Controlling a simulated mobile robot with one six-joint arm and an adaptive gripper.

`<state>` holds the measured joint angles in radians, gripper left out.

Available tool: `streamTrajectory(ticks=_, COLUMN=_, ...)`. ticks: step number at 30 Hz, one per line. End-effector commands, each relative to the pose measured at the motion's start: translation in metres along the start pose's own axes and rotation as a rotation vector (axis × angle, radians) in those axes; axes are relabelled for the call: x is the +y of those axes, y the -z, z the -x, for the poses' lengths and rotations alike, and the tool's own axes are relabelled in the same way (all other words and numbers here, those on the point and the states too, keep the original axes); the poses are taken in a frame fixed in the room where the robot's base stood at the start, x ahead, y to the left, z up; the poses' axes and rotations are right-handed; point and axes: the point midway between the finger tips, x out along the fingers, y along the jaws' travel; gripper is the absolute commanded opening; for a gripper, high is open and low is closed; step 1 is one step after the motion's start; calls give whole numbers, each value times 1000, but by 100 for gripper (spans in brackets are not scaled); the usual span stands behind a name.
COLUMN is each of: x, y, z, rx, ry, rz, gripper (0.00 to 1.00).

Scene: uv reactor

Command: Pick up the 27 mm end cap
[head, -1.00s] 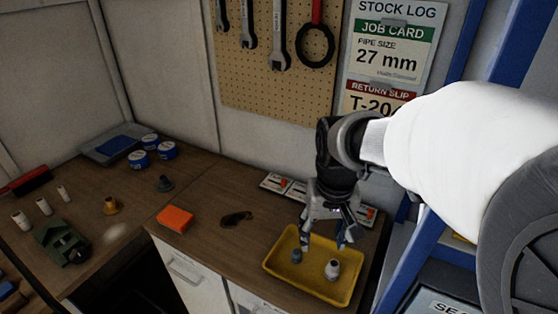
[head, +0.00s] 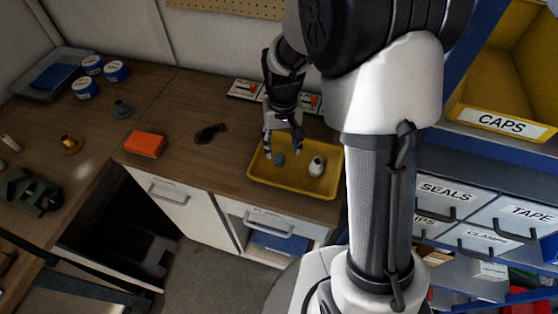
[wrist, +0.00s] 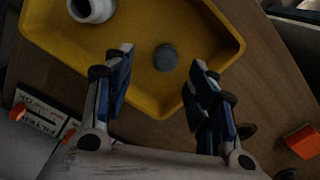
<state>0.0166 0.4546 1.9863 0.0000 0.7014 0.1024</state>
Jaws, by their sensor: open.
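A small dark grey round piece, which looks like the end cap (head: 278,159), lies in the yellow tray (head: 292,187). No size mark is readable on it. A white hollow fitting (head: 316,167) stands in the same tray to its right. My gripper (head: 283,147) is open above the left part of the tray, pointing down. In the wrist view the grey cap (wrist: 165,57) shows between and beyond the two spread fingertips (wrist: 161,60), with nothing held. The white fitting (wrist: 92,9) is at the upper left there.
An orange block (head: 146,144) and a dark small item (head: 211,132) lie left of the tray. Cards (head: 245,89) lie behind it. A yellow bin marked CAPS (head: 503,122) and labelled drawers (head: 446,192) stand right. The bench between block and tray is mostly clear.

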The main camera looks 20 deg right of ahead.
Motion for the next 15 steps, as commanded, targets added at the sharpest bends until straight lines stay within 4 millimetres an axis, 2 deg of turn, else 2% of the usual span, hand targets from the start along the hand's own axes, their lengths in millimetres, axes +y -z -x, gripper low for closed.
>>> streamTrajectory(ticks=8, x=-2, y=0, z=-18, rx=-1, ry=0, rz=1, gripper=52)
streamTrajectory(ticks=15, x=-8, y=0, z=-54, rx=-3, ry=0, rz=1, gripper=52)
